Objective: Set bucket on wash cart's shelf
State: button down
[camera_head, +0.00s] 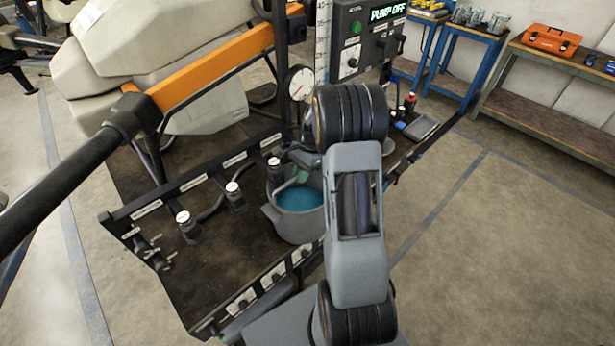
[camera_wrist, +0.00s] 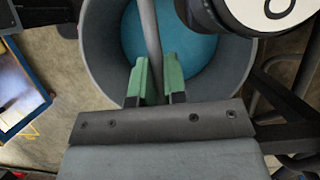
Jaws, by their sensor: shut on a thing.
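The grey bucket (camera_head: 285,228) holds blue liquid and hangs or stands roughly upright over the dark shelf (camera_head: 130,232) of the wash cart. I cannot tell whether its base touches the shelf. In the wrist view, my gripper's green fingers (camera_wrist: 156,62) are closed on the bucket's grey bail handle (camera_wrist: 150,30). The bucket (camera_wrist: 98,55) and its blue liquid fill the upper middle there. The bucket's right side is hidden by my arm in the head view.
Dark fittings with white caps (camera_head: 232,188) stand along the cart's labelled rail. A round gauge (camera_head: 300,83) and a control box reading PUMP OFF (camera_head: 350,45) stand behind the bucket. The right floor is clear.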

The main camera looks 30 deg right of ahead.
jog(key=shift+s+f, duration=0.1)
jog(key=shift+f, duration=0.45)
jog(key=c, duration=1.5)
grip_release()
jog(key=shift+s+f, duration=0.1)
jog(key=shift+f, duration=0.1)
jog(key=shift+c, duration=0.2)
jog(key=o, duration=0.4)
